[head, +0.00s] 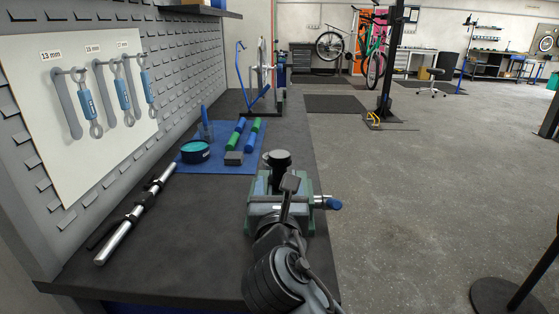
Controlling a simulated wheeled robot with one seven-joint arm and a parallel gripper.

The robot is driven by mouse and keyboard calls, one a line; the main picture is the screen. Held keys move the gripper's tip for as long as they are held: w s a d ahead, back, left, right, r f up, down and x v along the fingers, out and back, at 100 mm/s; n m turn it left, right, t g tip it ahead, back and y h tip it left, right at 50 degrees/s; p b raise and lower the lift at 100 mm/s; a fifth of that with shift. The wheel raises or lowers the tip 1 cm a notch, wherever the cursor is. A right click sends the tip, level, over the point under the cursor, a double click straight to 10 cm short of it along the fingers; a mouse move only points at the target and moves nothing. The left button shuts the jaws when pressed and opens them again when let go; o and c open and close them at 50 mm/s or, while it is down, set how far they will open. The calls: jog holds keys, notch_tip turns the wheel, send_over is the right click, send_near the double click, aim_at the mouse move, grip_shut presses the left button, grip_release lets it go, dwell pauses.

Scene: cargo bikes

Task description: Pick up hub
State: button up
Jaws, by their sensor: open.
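A dark, spool-shaped part that looks like the hub (279,158) stands upright at the teal vise (308,188) on the near end of the dark workbench. Its wide round top shows; its lower part is hidden behind my gripper and the vise. My gripper (289,186) is just in front of the hub and over the vise, seen from behind along my arm. It is open with nothing seen in it. Whether its fingers touch or surround the hub cannot be told from this view.
A silver-and-black bar (124,237) lies on the left. Wrenches hang on a white board (60,130). Floor to the right is mostly clear.

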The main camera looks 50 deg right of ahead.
aim_at(284, 153)
jog(key=x, duration=0.8)
jog(key=shift+d+f, duration=0.1)
jog(key=shift+c, duration=0.3)
grip_shut()
dwell(0.3)
jog(key=shift+r+p, duration=0.35)
jog(key=shift+r, duration=0.3)
jog(key=r, duration=0.2)
jog(key=d+r+p, duration=0.1)
jog(key=shift+s+r, duration=0.3)
jog(key=shift+r, duration=0.05)
jog(key=s+d+r+p, duration=0.2)
jog(key=s+d+r, duration=0.3)
jog(key=d, duration=0.4)
jog(key=shift+s+r, duration=0.2)
jog(key=shift+r, duration=0.3)
